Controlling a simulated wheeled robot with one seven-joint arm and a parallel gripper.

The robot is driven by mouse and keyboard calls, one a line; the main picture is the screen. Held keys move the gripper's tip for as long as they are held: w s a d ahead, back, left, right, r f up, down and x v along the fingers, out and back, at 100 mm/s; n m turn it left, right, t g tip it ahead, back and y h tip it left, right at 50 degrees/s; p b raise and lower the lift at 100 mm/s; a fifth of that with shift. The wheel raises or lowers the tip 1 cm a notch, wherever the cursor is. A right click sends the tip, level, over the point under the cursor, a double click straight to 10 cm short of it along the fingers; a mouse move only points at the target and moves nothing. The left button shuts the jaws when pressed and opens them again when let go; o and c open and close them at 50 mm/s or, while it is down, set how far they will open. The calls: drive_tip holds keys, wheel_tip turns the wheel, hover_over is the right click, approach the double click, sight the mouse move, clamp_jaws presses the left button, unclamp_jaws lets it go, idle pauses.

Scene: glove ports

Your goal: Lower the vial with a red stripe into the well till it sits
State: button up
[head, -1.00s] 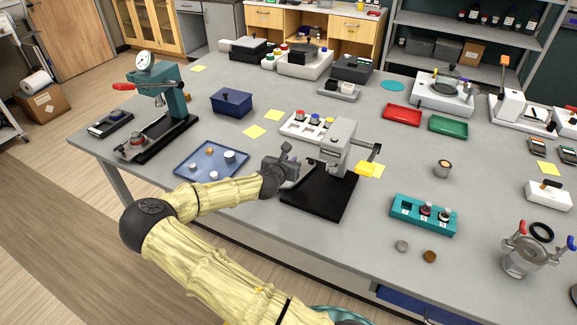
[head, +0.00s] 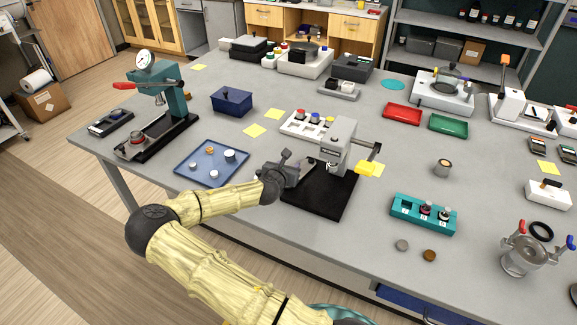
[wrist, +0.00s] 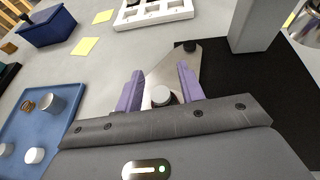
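My gripper (wrist: 160,77) shows two purple fingers that stand apart in the wrist view. A small round whitish knob or cap (wrist: 161,96) shows between them, with gaps at its sides. In the head view my gripper is at the left edge of the grey press's black base (head: 318,195). The teal block (head: 423,226) has a dark empty-looking well (head: 406,204) at left and two vials. Its middle vial (head: 426,208) shows some red. I see no striped vial in my fingers.
A blue tray (head: 186,168) with small parts lies left of my gripper. A white rack (head: 290,125) with coloured caps stands behind the press. The press's grey column (head: 338,145) rises close to the right. Loose discs (head: 429,256) lie before the teal block.

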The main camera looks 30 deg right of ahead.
drive_tip(key=b+v, duration=0.2)
drive_tip(key=v, duration=1)
drive_tip(key=shift+r, duration=0.1)
drive_tip(key=s+d+f+m+g, duration=0.1)
drive_tip(key=s+f+m, duration=0.1)
drive_tip(key=s+d+f+m+g, duration=0.1)
drive_tip(key=s+f+m+g, duration=0.1)
drive_tip(key=m, duration=0.1)
drive_tip(key=s+f+m+g+y, duration=0.1)
drive_tip(key=s+m, duration=0.1)
drive_tip(key=shift+s+d+f+m, duration=0.15)
drive_tip(key=shift+d+f+m, duration=0.25)
drive_tip(key=s+m+g, duration=0.1)
drive_tip(key=m, duration=0.1)
drive_tip(key=s+a+f+m+y, duration=0.1)
drive_tip(key=s, duration=0.1)
drive_tip(key=s+a+f+m+g+y, duration=0.1)
drive_tip(key=m, duration=0.1)
drive_tip(key=shift+s+a+f+m+g, duration=0.1)
drive_tip(key=shift+s+m+g, duration=0.15)
drive_tip(key=shift+m+g, duration=0.05)
drive_tip(key=s+a+r+m+y, duration=0.6)
drive_tip(key=s+a+r+m, duration=0.3)
drive_tip(key=a+r+m, duration=0.2)
drive_tip(key=r+m, duration=0.2)
drive_tip(key=shift+s+m+g, duration=0.3)
